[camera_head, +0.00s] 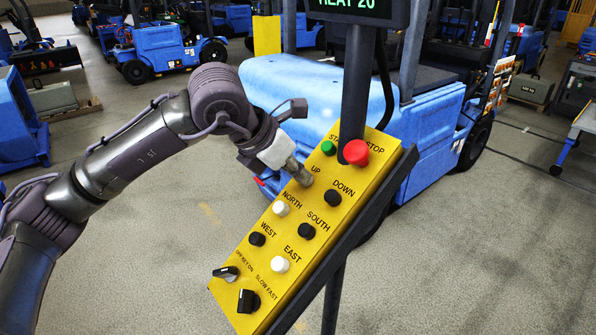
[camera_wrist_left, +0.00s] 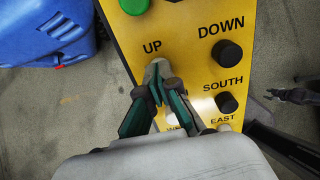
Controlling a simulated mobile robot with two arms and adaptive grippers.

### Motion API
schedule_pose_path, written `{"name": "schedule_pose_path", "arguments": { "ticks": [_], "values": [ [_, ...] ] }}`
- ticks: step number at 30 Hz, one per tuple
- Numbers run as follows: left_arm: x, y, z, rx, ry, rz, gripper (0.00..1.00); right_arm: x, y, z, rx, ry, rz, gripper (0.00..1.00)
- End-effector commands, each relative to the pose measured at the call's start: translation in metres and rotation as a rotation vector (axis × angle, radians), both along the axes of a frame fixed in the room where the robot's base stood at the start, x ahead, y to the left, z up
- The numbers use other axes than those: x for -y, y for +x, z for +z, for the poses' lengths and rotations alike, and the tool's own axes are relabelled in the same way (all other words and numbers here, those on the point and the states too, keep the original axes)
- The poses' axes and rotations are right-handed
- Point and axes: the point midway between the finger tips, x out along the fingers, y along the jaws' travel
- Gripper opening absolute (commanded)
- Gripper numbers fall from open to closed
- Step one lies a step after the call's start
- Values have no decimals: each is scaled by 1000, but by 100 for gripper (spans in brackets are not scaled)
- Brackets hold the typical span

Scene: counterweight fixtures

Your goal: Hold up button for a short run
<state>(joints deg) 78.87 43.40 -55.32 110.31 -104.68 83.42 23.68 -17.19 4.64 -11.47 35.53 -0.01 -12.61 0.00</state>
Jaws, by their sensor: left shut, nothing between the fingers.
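A yellow control panel (camera_head: 318,206) is tilted on a dark post, with labelled buttons. My left gripper (camera_head: 305,178) is shut and empty, its fingertips at the spot below the UP label. In the left wrist view the teal fingers (camera_wrist_left: 158,92) come together just below the word UP. The UP button is mostly hidden by them; I cannot tell whether it is pressed in. The black DOWN button (camera_head: 333,198) and the white NORTH button (camera_head: 281,209) are close by and uncovered.
The red STOP button (camera_head: 356,152) and green START button (camera_head: 328,148) sit just above. A blue forklift (camera_head: 425,115) stands behind. Open floor lies left and right.

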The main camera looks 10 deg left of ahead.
Motion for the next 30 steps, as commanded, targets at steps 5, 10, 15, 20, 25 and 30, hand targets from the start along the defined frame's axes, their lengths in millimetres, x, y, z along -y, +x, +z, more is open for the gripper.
{"name": "schedule_pose_path", "arguments": {
  "ticks": [5, 10, 15, 20, 25, 30],
  "values": [
    [0, 0, -1, -2, 1, -1, 0, 0, 0, 0, 0, 0, 0, 38],
    [0, 0, -1, -2, 1, -1, 0, 0, 0, 0, 0, 0, 0, 38],
    [-4, -5, 10, 2, 0, 0, 0, -1, 0, 3, 0, 1, 0, 38],
    [-9, -11, 17, -1, 1, 0, 0, -1, 0, 3, 0, 1, 0, 38],
    [-8, -11, 17, -1, 1, 0, 0, -1, 0, 3, 0, 1, -1, 38],
    [-4, -12, 16, -4, -13, -11, 0, -1, 1, 3, 1, 1, -1, 38]
  ]
}}
